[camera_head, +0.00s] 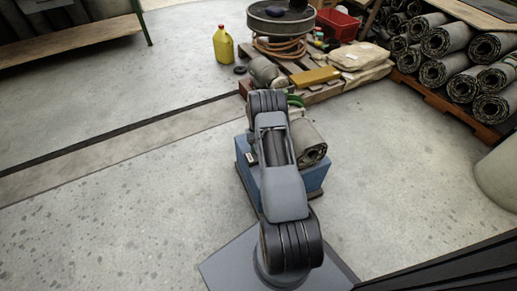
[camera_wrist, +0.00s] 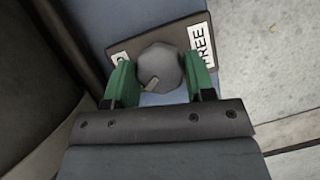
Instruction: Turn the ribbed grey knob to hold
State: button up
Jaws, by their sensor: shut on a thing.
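In the wrist view the grey knob (camera_wrist: 159,68) sits on a dark plate (camera_wrist: 135,39) fixed to a blue surface (camera_wrist: 97,18). The plate has a white label reading "FREE" (camera_wrist: 202,49) at the right and a partly hidden white label (camera_wrist: 119,57) at the left. My gripper (camera_wrist: 160,80) is shut on the knob, with one green finger on each side. In the head view my arm hides the knob; the blue box (camera_head: 243,160) stands under the arm.
Behind are a pallet (camera_head: 322,92) with sacks (camera_head: 357,56), a yellow jug (camera_head: 223,44) and stacked rolls (camera_head: 447,40) at the right. The floor at the left is clear.

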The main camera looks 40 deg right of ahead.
jog(key=m+y, duration=0.1)
jog(key=m, duration=0.2)
jog(key=shift+s+m+t, duration=0.15)
jog(key=shift+m+t, duration=0.15)
jog(key=shift+m+t+y+p, duration=0.3)
jog(key=shift+m+t+y, duration=0.25)
jog(key=shift+m, duration=1.15)
jog(key=shift+f, duration=0.1)
jog(key=o, duration=0.9)
jog(key=p+v, duration=0.3)
jog(key=v, duration=1.1)
jog(key=shift+p, duration=0.4)
